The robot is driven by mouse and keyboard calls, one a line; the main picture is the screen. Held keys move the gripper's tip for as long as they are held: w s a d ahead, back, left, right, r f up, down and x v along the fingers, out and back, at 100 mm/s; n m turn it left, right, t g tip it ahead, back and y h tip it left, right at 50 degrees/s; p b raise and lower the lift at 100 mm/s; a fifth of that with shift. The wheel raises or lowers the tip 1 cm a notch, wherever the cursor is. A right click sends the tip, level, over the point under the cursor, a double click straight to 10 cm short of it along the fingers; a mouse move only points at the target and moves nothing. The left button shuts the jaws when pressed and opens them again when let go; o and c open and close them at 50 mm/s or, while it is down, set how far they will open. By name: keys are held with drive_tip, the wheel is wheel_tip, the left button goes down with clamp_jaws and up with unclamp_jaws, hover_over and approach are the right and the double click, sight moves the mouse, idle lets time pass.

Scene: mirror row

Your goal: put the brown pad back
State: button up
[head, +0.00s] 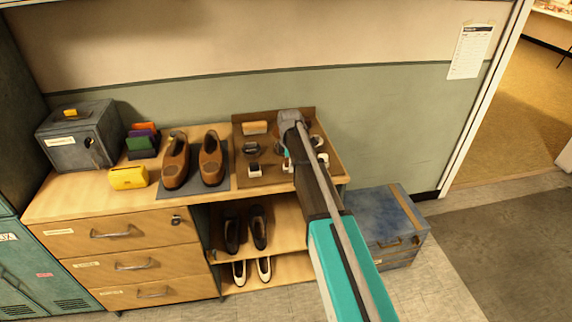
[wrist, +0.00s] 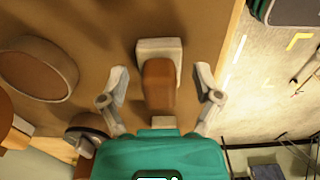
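My gripper (head: 287,162) is over the right part of the brown tray (head: 276,115) on the wooden cabinet. In the wrist view its two fingers (wrist: 161,76) are spread wide, with a gap on each side of a brown block on a pale base (wrist: 160,88). This block looks like the brown pad, and the fingers do not visibly touch it. A round brown piece (wrist: 38,68) lies at the left of the wrist view. In the head view my arm hides part of the tray.
Several small items, including a pale-topped block (head: 255,128), sit on the tray. Brown shoes (head: 211,160) stand on a dark mat to its left, beside a yellow box (head: 128,178). A blue chest (head: 388,222) stands on the floor to the right.

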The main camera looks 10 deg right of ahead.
drive_tip(key=shift+r, duration=0.2)
idle(0.3)
wheel_tip(320, 180, up, 12)
drive_tip(key=p, duration=1.2)
idle(0.6)
drive_tip(key=s+a+m, duration=0.1)
drive_tip(key=s+m, duration=1.7)
drive_tip(key=s, duration=1.1)
